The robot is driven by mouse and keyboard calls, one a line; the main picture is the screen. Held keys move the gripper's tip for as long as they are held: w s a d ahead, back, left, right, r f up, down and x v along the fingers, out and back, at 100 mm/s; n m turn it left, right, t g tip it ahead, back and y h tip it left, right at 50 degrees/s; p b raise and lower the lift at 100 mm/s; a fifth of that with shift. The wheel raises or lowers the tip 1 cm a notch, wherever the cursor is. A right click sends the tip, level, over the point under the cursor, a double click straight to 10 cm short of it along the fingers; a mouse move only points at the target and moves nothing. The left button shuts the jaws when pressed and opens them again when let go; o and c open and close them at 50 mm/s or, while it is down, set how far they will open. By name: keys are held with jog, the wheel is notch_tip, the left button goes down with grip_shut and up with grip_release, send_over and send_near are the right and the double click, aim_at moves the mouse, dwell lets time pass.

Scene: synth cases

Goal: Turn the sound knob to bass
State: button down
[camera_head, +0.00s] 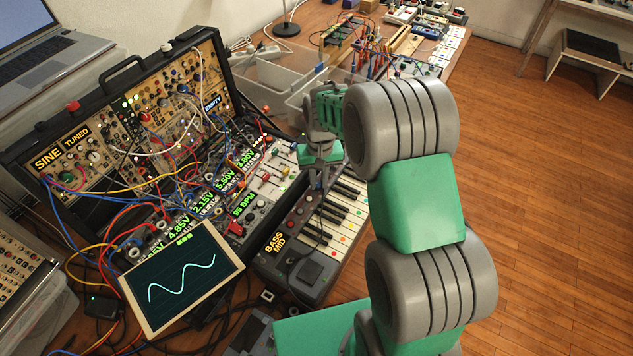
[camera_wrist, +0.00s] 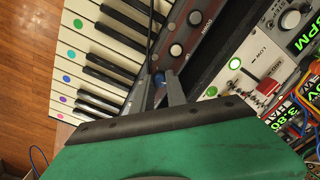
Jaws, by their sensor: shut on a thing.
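The keyboard (camera_head: 333,220) has black and white keys, and a "BASS MID" label (camera_head: 276,242) glows at its near end. Its dark control strip shows small round knobs (camera_wrist: 175,50) in the wrist view. My gripper (camera_head: 319,186) points down over this strip, beside the keys. In the wrist view my gripper (camera_wrist: 159,82) has its two grey fingers closed around a small bluish knob (camera_wrist: 158,76), which I take for the sound knob. The fingers hide most of it, and its pointer cannot be read. In the head view my gripper covers it.
A synth case (camera_head: 130,125) full of patch cables stands at left. A tilted screen (camera_head: 180,275) with a sine wave lies near the keyboard's near end. A slider panel (camera_wrist: 265,85) borders the control strip. Clear plastic bins (camera_head: 285,80) stand behind. Open floor lies right.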

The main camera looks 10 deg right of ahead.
aim_at(319, 183)
jog(key=n+b, duration=0.1)
jog(key=n, duration=0.4)
jog(key=shift+w+n, duration=0.1)
jog(key=shift+n, duration=0.3)
dwell(0.4)
jog(key=c, duration=1.6)
grip_release()
jog(key=shift+r, duration=0.15)
notch_tip(319, 183, up, 8)
jog(key=shift+d+f+b, duration=0.15)
jog(key=shift+f+b, duration=0.05)
jog(key=shift+b, duration=0.15)
